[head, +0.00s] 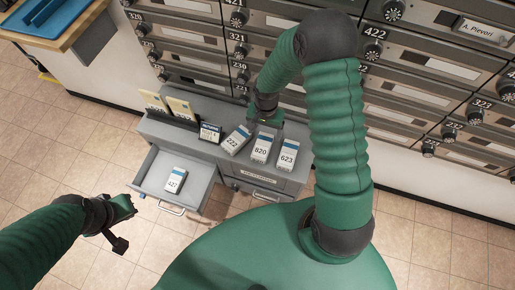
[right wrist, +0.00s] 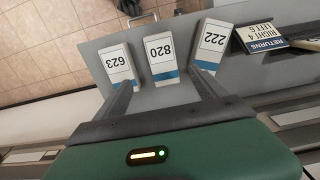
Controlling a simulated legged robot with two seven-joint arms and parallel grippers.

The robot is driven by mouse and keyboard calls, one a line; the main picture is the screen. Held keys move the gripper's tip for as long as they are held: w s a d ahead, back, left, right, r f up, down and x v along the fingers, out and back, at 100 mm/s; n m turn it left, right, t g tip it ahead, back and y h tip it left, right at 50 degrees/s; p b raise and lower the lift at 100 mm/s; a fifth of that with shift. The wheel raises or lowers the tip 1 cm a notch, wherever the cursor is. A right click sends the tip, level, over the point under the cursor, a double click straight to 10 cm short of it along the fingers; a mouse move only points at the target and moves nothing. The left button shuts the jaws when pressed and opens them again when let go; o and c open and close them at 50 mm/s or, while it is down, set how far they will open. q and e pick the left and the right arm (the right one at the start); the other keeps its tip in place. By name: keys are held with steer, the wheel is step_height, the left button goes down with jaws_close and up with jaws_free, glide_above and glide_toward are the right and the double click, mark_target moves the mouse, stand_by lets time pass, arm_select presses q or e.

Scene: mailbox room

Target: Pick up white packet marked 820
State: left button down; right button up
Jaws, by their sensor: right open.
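The white packet marked 820 (head: 261,149) lies on top of the grey cabinet, between the packet marked 222 (head: 236,139) and the packet marked 623 (head: 287,154). In the right wrist view the 820 packet (right wrist: 161,60) shows upside down, its blue band toward my gripper. My right gripper (right wrist: 163,88) is open and empty, its two fingers pointing at the 820 packet from either side of its near end. In the head view the right gripper (head: 265,114) is just behind the packets. My left gripper (head: 125,222) hangs at the lower left, away from the cabinet; its jaw opening is unclear.
An open drawer (head: 150,180) at the left holds a packet marked 427 (head: 175,180). Mailbox rows (head: 420,75) rise behind. A wooden table with a blue tray (head: 45,15) is at the upper left.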

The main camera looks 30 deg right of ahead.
mark_target(263, 145)
step_height(263, 145, down, 7)
steer(key=shift+f+b, duration=0.15)
steer(key=shift+b, duration=0.65)
steer(key=f, duration=0.1)
steer(key=f+b, duration=0.1)
steer(key=f, duration=0.1)
steer(key=f+b, duration=0.1)
steer(key=f, duration=0.1)
steer(key=shift+w+a+f, duration=0.1)
steer(key=shift+w+f, duration=0.1)
steer(key=shift+w, duration=0.1)
steer(key=shift+r, duration=0.1)
steer(key=shift+c, duration=1.3)
steer(key=c, duration=1.3)
steer(key=shift+r, duration=0.15)
